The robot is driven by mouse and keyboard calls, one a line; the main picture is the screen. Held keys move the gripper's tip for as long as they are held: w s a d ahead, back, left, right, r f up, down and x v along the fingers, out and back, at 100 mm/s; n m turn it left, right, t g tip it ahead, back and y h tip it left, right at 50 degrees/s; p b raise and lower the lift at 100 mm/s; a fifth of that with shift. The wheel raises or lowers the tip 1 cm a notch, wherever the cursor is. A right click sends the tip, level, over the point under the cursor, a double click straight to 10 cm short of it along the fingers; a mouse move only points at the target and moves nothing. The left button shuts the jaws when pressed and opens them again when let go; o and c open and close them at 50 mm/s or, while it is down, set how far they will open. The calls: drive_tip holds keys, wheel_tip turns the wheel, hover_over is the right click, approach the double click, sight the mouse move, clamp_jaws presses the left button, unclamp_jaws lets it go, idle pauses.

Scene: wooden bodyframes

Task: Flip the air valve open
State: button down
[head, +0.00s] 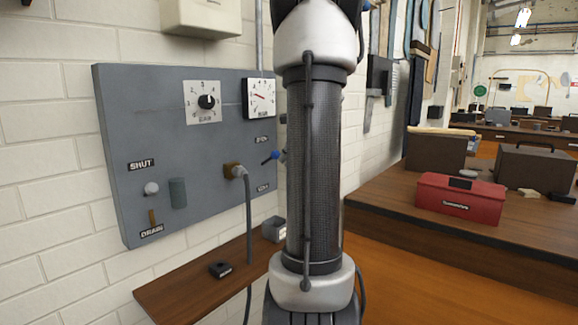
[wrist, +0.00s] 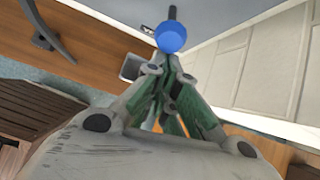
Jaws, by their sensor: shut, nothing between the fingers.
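The grey panel (head: 150,110) hangs on the white brick wall. A small valve lever with a blue tip (head: 272,156) sticks out near its right edge, partly hidden behind my arm. A small label, too small to read surely, is above the lever, and another is below it. In the wrist view the lever's round blue knob (wrist: 171,37) is just beyond my fingertips, with a dark stem behind it. My gripper (wrist: 168,68) is shut and empty, its green-sided fingers together. Whether they touch the knob I cannot tell. In the head view my gripper is hidden.
A hose (head: 248,220) hangs from a brass fitting left of the lever. Below is a wooden shelf (head: 190,290) with a small black block (head: 220,269) and a grey box (head: 273,230). A red toolbox (head: 460,198) sits on the bench at right.

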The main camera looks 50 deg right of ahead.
drive_tip(key=shift+w+r, duration=0.15)
drive_tip(key=shift+r, duration=0.2)
drive_tip(key=shift+w+d+r, duration=0.1)
drive_tip(key=shift+r, duration=0.1)
drive_tip(key=shift+f, duration=0.1)
